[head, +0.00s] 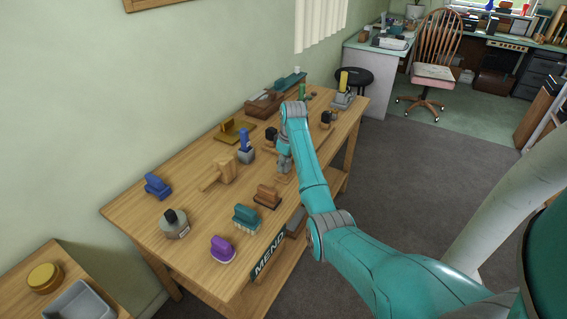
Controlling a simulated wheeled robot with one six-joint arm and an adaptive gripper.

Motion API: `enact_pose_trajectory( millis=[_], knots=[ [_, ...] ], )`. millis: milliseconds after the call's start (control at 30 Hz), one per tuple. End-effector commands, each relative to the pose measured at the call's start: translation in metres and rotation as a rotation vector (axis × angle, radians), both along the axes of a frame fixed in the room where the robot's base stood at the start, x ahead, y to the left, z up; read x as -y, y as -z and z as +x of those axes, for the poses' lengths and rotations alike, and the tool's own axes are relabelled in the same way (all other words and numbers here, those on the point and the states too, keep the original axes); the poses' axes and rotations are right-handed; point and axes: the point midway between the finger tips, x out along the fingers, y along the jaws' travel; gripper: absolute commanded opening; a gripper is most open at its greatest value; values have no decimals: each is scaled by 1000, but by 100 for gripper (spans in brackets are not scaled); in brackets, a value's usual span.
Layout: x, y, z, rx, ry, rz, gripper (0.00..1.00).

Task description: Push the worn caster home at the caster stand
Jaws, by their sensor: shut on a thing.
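My gripper (285,167) is low over the middle of the wooden workbench, near its front side. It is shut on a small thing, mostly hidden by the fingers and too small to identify. A black caster-like piece (270,132) stands on a light wooden block just behind and left of the gripper. A similar black piece on wood (326,118) stands to the right, beyond my arm. I cannot tell which of these is the worn caster or the caster stand. My forearm hides part of the bench between them.
The workbench (140,219) also holds a purple brush (222,249), a teal brush (246,217), a brown brush (267,195), a wooden piece (222,172) and a blue-handled grey block (246,147). A grey tray (80,302) is on a side table. Grey floor lies right of the bench.

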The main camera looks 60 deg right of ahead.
Motion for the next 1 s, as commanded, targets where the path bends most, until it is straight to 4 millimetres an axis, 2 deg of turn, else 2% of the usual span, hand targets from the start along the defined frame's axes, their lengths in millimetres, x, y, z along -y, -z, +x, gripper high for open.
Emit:
enact_pose_trajectory(
  millis=[300, 333, 433, 767, 867, 1000],
  knots=[
    [0, 7, 0, -1, 0, 1, 0],
    [0, 7, 0, -1, 0, 1, 35],
    [0, 7, 0, 0, 0, 0, 60],
    [0, 6, 0, 0, 0, 0, 62],
    [1, -1, -1, 1, 0, -2, 62],
    [1, -21, -4, 2, 0, -3, 62]
  ],
)
